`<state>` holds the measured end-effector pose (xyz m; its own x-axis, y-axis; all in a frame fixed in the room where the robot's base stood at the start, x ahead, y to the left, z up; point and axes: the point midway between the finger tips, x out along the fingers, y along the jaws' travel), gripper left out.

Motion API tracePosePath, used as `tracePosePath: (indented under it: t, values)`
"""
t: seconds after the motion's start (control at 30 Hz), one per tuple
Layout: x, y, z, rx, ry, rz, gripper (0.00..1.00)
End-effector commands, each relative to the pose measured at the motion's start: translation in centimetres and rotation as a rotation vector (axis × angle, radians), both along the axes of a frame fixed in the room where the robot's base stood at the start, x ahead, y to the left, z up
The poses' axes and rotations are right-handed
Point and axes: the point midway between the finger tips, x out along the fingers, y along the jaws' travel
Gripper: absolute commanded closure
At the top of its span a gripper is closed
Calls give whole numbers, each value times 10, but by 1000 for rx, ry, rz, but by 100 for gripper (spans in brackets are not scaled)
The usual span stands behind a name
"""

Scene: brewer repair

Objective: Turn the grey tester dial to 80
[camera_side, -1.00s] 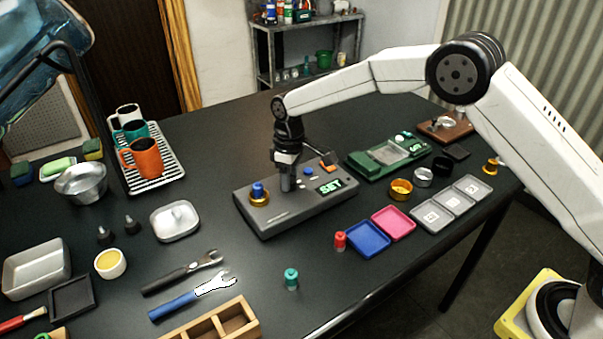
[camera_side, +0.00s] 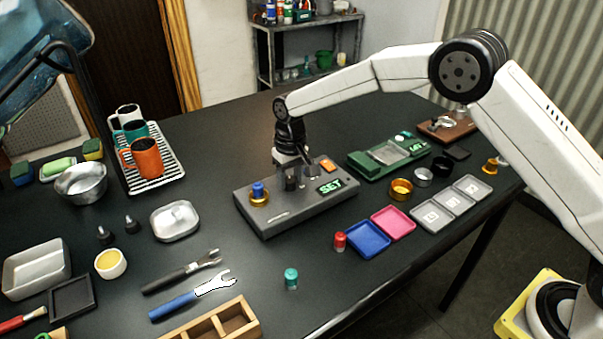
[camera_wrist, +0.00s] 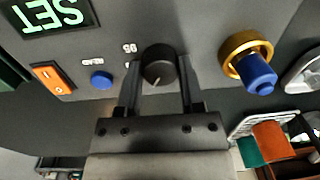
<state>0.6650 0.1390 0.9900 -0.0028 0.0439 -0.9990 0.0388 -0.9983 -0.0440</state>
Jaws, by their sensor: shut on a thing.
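The grey tester (camera_side: 290,212) is a flat box on the black table, with a lit display (camera_wrist: 55,14) showing SET in green. Its dark round dial (camera_wrist: 158,66) has a pale pointer mark and shows between my fingers in the wrist view. My gripper (camera_wrist: 159,88) is shut on the dial, one finger on each side. In the side view my gripper (camera_side: 296,172) points down onto the tester's top, and the dial is mostly hidden there. Small white labels (camera_wrist: 130,48) sit beside the dial; one is partly covered and I cannot read the dial's value surely.
On the tester, a blue plug in a brass ring (camera_wrist: 250,62), a blue button (camera_wrist: 101,81) and an orange switch (camera_wrist: 52,77) flank the dial. A green device (camera_side: 388,154) stands to the right. Blue and pink trays (camera_side: 368,239) lie in front.

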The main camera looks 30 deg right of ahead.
Motion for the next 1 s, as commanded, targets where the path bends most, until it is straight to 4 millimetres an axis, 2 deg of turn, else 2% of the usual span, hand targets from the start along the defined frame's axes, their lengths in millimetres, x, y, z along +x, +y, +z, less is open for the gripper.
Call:
tracePosePath:
  t: [0.6, 1.0]
  values:
    - [1, 0, 1, 2, -6, -577, 100]
    - [1, 0, 1, 1, -6, -810, 100]
